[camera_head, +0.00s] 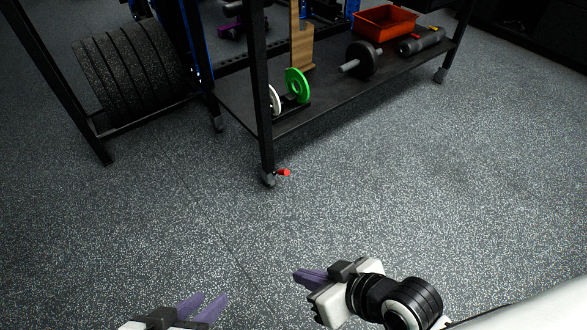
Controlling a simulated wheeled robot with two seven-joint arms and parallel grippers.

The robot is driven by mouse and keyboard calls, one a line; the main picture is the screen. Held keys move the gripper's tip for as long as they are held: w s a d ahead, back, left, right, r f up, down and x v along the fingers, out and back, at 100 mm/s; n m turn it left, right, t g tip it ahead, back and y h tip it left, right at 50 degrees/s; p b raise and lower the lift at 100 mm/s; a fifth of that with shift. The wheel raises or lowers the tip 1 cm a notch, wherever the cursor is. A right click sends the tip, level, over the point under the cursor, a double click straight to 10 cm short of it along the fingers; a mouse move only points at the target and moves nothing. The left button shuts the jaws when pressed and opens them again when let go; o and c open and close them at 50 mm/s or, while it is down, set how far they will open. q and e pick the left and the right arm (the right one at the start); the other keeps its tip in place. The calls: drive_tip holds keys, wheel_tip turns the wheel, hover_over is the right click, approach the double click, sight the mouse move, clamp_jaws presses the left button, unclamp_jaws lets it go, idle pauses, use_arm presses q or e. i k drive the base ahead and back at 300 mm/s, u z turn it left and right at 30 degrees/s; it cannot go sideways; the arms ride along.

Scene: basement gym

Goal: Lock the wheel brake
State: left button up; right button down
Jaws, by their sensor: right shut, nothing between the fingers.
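A black rolling cart stands ahead of me, and its near leg ends in a grey caster wheel (268,179) on the floor. A small red brake lever (284,172) sticks out to the right from this caster; I cannot tell its exact tilt. My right gripper (297,275) is shut and empty, pointing left, in front of the caster and apart from it. My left gripper (208,304) is at the bottom edge, partly cut off, with its two purple fingers spread apart and nothing between them. Neither gripper touches the cart.
The cart's lower shelf (325,100) carries a green plate (297,84), a dumbbell (362,61) and an orange bin (385,22). A rack of black weight plates (128,70) stands at the left. The speckled floor between my grippers and the cart is clear.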

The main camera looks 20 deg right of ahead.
sight(285, 172)
drive_tip(key=z, duration=0.25)
drive_tip(key=i, duration=1.15)
drive_tip(key=u, duration=0.35)
